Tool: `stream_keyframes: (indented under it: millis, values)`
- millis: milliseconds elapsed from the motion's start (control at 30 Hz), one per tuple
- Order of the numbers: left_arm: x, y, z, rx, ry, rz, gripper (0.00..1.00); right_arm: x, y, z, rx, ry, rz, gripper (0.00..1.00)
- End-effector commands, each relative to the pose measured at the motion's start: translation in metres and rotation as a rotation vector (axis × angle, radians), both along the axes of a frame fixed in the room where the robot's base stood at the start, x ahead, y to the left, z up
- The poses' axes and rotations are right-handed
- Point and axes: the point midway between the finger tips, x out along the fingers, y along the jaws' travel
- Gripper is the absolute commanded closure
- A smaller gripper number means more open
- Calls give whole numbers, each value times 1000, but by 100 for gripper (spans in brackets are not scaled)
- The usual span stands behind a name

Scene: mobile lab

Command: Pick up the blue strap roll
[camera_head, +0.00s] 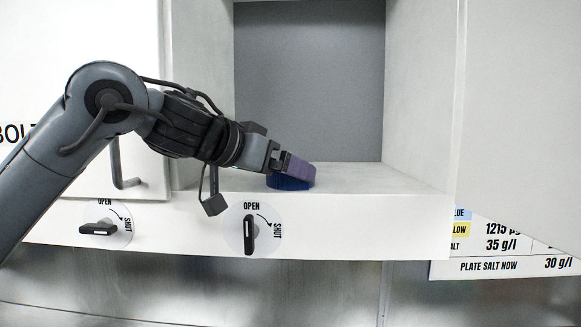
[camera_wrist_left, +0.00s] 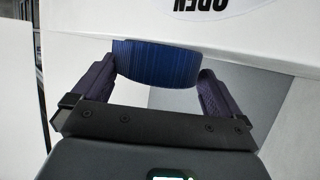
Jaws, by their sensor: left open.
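The blue strap roll (camera_head: 290,183) rests on the floor of the open white cabinet, near its front edge. In the left wrist view the roll (camera_wrist_left: 156,63) shows its ribbed blue side, between the two purple fingertips. My left gripper (camera_head: 296,168) reaches in from the left and is open at the roll, its fingers hiding part of it in the head view. In the left wrist view the left gripper (camera_wrist_left: 160,85) has one finger on each side of the roll; I cannot tell whether they touch it. My right gripper is not in view.
The cabinet floor (camera_head: 370,180) is clear to the right of the roll. Cabinet side walls and a grey back panel (camera_head: 310,80) bound the space. Below, the front panel carries two black knobs (camera_head: 250,235) (camera_head: 99,228). A door handle (camera_head: 122,175) hangs behind my left arm.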

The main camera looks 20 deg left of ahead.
Motion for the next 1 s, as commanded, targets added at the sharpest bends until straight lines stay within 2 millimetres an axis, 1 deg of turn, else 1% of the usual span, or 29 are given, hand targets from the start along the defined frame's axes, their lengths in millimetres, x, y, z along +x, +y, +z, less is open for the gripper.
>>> stream_keyframes:
  millis: [33,133,300,500,533,567,800,833,1000]
  values:
    - [6,-3,3,1,2,0,0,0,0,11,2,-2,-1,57]
    - [16,-7,-4,0,2,-1,0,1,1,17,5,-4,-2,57]
    - [23,-11,-9,0,0,-1,0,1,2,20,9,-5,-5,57]
    - [24,-11,-10,-1,-1,-1,0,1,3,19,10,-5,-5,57]
    - [24,-11,-10,-1,-1,-1,2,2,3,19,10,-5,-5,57]
    - [24,-11,-10,-1,-1,-1,6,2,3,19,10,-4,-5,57]
    - [24,-11,-10,-1,-1,-1,43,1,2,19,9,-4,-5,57]
    - [24,-11,-9,-2,-3,-1,44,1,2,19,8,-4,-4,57]
    - [24,-11,-9,-2,-3,-1,44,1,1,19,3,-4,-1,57]
